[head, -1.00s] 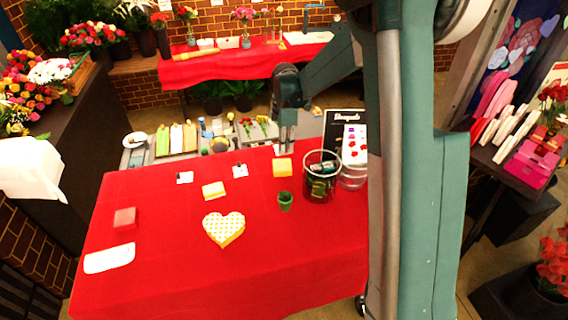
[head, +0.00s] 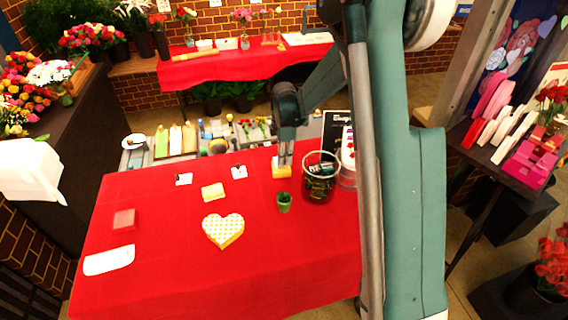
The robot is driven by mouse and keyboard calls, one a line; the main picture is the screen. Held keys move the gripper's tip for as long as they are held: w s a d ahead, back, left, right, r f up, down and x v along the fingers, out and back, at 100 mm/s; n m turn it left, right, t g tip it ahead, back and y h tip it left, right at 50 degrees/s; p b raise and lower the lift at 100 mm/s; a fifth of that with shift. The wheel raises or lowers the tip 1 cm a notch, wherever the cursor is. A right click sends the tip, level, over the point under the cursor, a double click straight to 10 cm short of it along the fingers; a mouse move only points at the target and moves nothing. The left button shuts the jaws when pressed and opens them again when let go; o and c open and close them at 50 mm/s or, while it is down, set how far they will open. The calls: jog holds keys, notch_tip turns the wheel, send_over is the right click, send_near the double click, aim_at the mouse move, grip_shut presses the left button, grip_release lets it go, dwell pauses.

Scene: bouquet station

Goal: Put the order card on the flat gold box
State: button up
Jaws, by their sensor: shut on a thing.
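My gripper (head: 284,160) is shut, with its fingertips just above a small yellow-gold box (head: 281,172) at the back right of the red table. A small pale piece, which looks like the order card (head: 276,162), shows at the fingertips. I cannot tell whether it touches the box.
A heart-shaped dotted box (head: 223,230), a green pot (head: 284,203) and a glass jar (head: 320,177) stand nearby. The table's front is clear.

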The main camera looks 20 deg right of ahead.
jog(key=shift+f, duration=1.15)
jog(key=shift+f, duration=0.1)
jog(key=o, duration=0.7)
jog(key=shift+r, duration=6.1)
